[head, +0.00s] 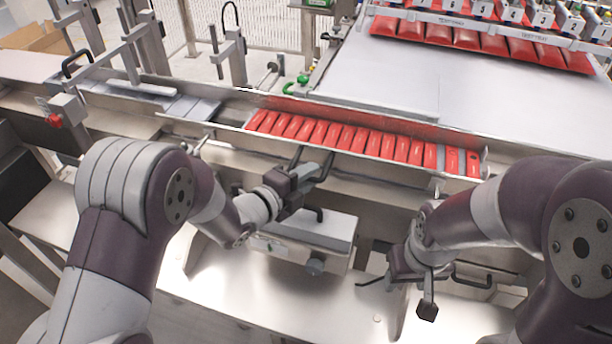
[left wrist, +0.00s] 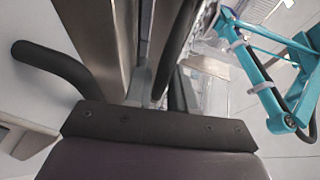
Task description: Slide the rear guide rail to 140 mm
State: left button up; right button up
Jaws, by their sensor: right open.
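The rear guide rail (head: 372,123) is a long metal strip behind a row of red pouches (head: 330,135) on the conveyor. A front rail (head: 350,157) runs along the near side of the pouches. I cannot read a millimetre scale. My right gripper (head: 400,292) is open and empty, low over the steel shelf, away from the rails.
A metal box (head: 310,240) with a black handle and a knob sits below my left gripper. Another black handle (head: 474,280) is right of my right gripper. A white belt (head: 400,85) and numbered suction heads over red pouches (head: 470,38) lie behind. A red button (head: 55,120) is left.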

pick_arm(q)
grip_shut()
jog(key=shift+w+d+b, duration=0.15)
jog(key=shift+w+b, duration=0.25)
jog(key=shift+w, duration=0.1)
jog(key=shift+w+d+b, duration=0.15)
jog(key=shift+w+b, duration=0.2)
jog(key=shift+w, duration=0.15)
jog(key=shift+o, duration=2.2)
grip_release()
jog(key=shift+s+a, duration=0.1)
jog(key=v, duration=1.2)
jog(key=shift+s+a+b, duration=0.15)
jog(key=shift+s+b, duration=0.05)
jog(key=shift+b, duration=0.15)
